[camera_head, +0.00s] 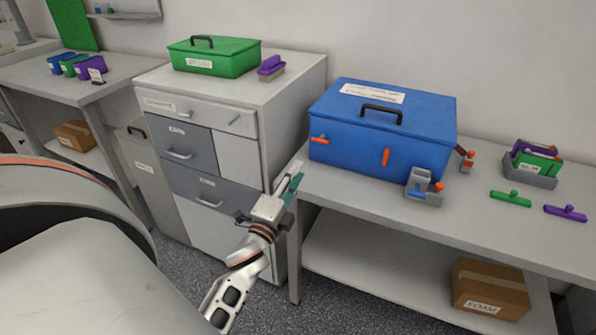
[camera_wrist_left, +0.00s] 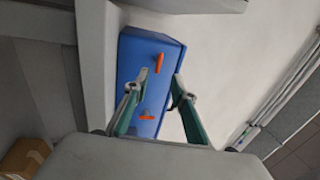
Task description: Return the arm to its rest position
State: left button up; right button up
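My left arm (camera_head: 237,277) reaches up from the bottom of the head view. My left gripper (camera_head: 295,175) is in front of the grey drawer cabinet (camera_head: 262,120), near the left end of the right-hand bench (camera_head: 335,187). In the left wrist view its two teal fingers (camera_wrist_left: 160,76) stand apart with nothing between them. The blue box (camera_wrist_left: 150,50) shows beyond the fingertips, apart from them. My right arm and right gripper are in neither view.
The blue box (camera_head: 375,135) with orange latches stands on the right-hand bench. A small grey holder (camera_head: 424,194) is in front of it. A green case (camera_head: 212,58) sits on the cabinet. A cardboard box (camera_head: 489,288) lies on the lower shelf. Floor shows below the gripper.

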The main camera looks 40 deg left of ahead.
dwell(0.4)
pick_arm(q)
jog(key=s+d+f+n+g+h+p, duration=0.1)
jog(key=s+d+f+n+g+h, duration=0.2)
jog(key=s+d+f, duration=0.7)
jog(key=s+d+f+n+g+h+p, duration=0.1)
jog(key=s+d+f+n+g+h, duration=0.3)
jog(key=s+d+f, duration=0.6)
notch_tip(320, 180, down, 6)
jog(key=s+n+g, duration=0.1)
jog(key=n+g, duration=0.1)
jog(key=n, duration=0.1)
jog(key=shift+s+d+r+n+p, duration=0.2)
jog(key=shift+s+d+n+p, duration=0.15)
jog(key=shift+s+d+n, duration=0.05)
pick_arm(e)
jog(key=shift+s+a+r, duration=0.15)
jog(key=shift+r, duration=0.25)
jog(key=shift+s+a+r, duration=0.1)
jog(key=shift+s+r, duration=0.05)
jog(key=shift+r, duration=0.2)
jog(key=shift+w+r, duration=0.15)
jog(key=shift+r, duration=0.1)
pick_arm(q)
jog(key=shift+d, duration=0.1)
